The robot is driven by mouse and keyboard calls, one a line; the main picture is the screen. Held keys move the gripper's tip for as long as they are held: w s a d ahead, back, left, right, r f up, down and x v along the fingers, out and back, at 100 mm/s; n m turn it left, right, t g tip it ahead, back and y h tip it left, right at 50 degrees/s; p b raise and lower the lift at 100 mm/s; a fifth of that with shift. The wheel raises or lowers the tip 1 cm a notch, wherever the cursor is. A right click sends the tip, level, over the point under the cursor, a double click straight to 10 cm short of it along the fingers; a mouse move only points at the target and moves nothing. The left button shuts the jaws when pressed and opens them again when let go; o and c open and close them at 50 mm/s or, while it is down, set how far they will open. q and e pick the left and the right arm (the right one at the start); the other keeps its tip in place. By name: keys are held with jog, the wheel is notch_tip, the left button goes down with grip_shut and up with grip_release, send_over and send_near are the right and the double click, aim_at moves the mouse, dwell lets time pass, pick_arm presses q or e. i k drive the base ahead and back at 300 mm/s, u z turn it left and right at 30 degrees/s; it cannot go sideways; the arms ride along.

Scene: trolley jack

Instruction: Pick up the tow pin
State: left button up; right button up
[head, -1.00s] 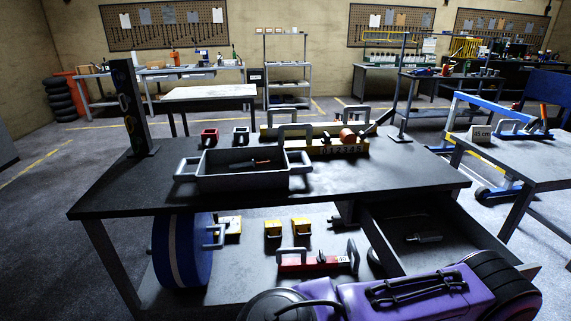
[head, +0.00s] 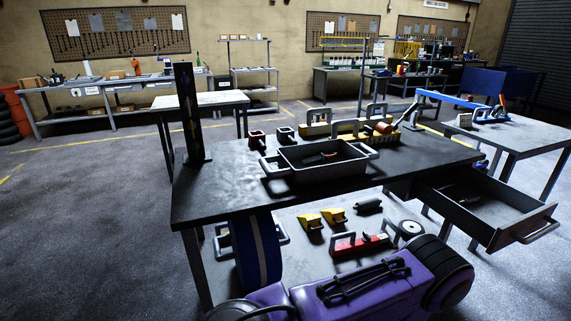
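No tow pin can be made out for certain. In the head view, a small thing with a reddish end (head: 330,155) lies in a grey two-handled tray (head: 312,172) on the dark workbench (head: 228,190). The bench's drawer (head: 521,221) is pulled out at the right; a small dark shape (head: 461,197) shows dimly inside. A dark cylinder (head: 369,206) lies on the lower shelf. I cannot tell which of these, if any, is the tow pin. Neither of my grippers is in view.
Yellow wedge-like blocks (head: 310,221) and a red tool (head: 360,244) are on the lower shelf. A black upright post (head: 187,115) stands at the bench's left end. Floor is free at left.

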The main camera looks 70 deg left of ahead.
aim_at(322, 156)
jog(key=k, duration=0.35)
jog(key=u, duration=1.95)
jog(key=i, duration=0.35)
